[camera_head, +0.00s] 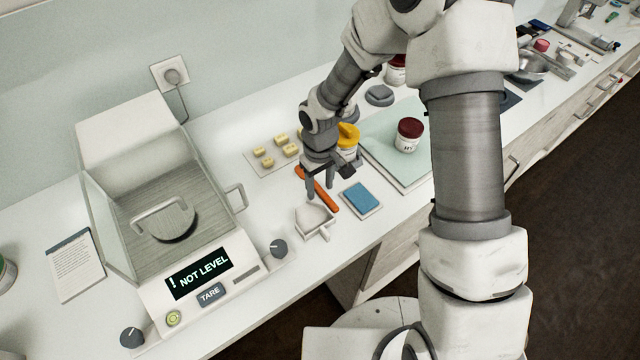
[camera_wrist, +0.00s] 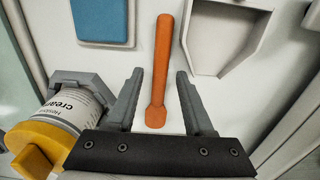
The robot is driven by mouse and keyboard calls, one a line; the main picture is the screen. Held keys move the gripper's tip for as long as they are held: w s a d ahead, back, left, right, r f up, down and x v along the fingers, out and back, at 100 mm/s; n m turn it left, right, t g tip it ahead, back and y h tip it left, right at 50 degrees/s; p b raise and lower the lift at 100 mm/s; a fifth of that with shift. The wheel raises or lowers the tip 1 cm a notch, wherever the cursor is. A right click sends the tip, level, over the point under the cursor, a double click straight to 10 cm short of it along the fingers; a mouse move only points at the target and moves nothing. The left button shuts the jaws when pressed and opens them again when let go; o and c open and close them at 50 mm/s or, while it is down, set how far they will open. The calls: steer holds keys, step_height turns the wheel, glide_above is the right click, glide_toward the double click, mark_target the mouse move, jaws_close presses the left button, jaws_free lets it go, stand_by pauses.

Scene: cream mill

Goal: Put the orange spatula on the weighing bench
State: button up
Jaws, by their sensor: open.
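The orange spatula (camera_head: 331,206) lies flat on the white bench (camera_head: 250,285), which also bears the balance (camera_head: 208,280). My gripper (camera_head: 320,188) is open and empty just above the spatula. In the wrist view the spatula (camera_wrist: 163,45) runs lengthwise between my two open fingers (camera_wrist: 158,75), its wider end nearest the palm. Neither finger visibly touches it. In the head view the fingers hide part of its middle.
A white scoop-like tray (camera_head: 312,220) and a blue pad (camera_head: 360,198) flank the spatula. A yellow-lidded jar (camera_head: 348,137) stands close behind my gripper. Yellow blocks (camera_head: 267,162) lie left, a red-lidded jar (camera_head: 409,135) right on a pale green board. The balance display reads "NOT LEVEL".

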mark_target(320, 189)
steer(key=shift+r, duration=0.1)
step_height(320, 189, up, 12)
steer(key=s+d+r+m+t, duration=0.25)
steer(key=s+d+r, duration=0.25)
steer(key=d+r, duration=0.6)
steer(key=s+d+r+m+t, duration=0.1)
steer(key=s+d+r+m, duration=0.1)
steer(key=s+r, duration=0.2)
steer(key=s+d+r+m+t, duration=0.2)
steer(key=s+r, duration=0.3)
steer(key=s, duration=0.4)
steer(key=shift+d+r+m, duration=0.15)
steer(key=shift+d+m, duration=0.15)
steer(key=shift+m, duration=0.15)
